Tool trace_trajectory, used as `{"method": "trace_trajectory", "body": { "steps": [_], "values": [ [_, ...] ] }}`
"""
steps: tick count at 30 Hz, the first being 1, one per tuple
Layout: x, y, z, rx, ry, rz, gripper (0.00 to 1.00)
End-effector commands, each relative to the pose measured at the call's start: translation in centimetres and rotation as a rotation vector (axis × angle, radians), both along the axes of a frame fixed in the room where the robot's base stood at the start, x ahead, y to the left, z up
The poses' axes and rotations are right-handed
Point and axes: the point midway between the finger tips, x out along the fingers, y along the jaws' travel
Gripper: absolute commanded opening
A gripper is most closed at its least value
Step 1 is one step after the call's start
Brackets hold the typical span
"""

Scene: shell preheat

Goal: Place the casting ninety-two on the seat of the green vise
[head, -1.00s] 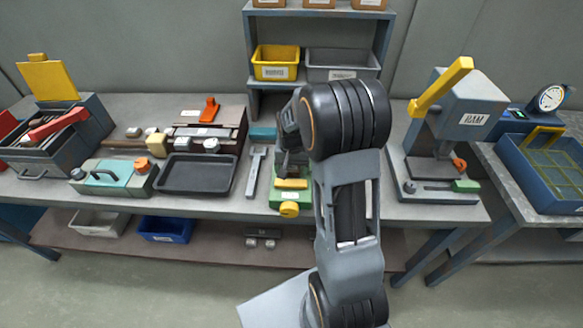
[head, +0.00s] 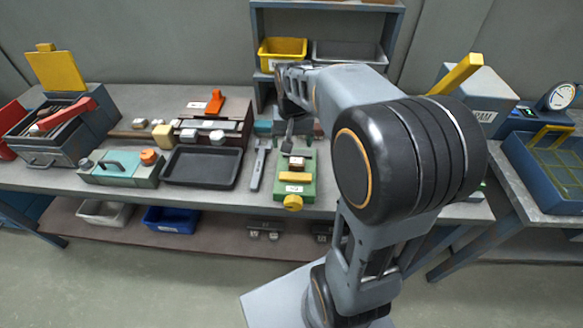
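The green vise (head: 304,187) stands at the bench's front edge, left of my arm in the head view. It has a yellow bar across it, a yellow knob in front and a small white label. A small block with a pale and reddish-brown face (head: 297,161) shows at the vise, just below my gripper (head: 288,148). I cannot tell whether it rests on the seat or is held. My gripper is small and dark here, above the back of the vise, and its fingers are not clear. I cannot read ninety-two on any casting.
Several small pale blocks (head: 189,135) sit by a brown rack behind a black tray (head: 203,167). A grey wrench-like tool (head: 258,165) lies left of the vise. A teal-lidded box (head: 120,167) is farther left. The RAM press (head: 474,95) stands right, partly behind my arm.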

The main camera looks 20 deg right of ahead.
Motion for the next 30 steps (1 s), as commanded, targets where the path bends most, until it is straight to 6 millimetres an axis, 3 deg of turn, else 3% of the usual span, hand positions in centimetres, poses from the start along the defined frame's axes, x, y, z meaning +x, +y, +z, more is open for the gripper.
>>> {"method": "trace_trajectory", "body": {
  "steps": [6,13,18,28,30],
  "values": [
    [-6.6,4.1,1.0,-0.027,-0.12,0.205,0.8],
    [-11.1,6.1,0.1,-0.048,-0.202,0.347,0.8],
    [-12.3,6.5,-0.4,-0.053,-0.224,0.386,0.8],
    [-12.4,6.6,-0.4,-0.054,-0.226,0.39,0.8],
    [-12.4,6.5,0.4,-0.056,-0.23,0.389,0.8]
  ]
}}
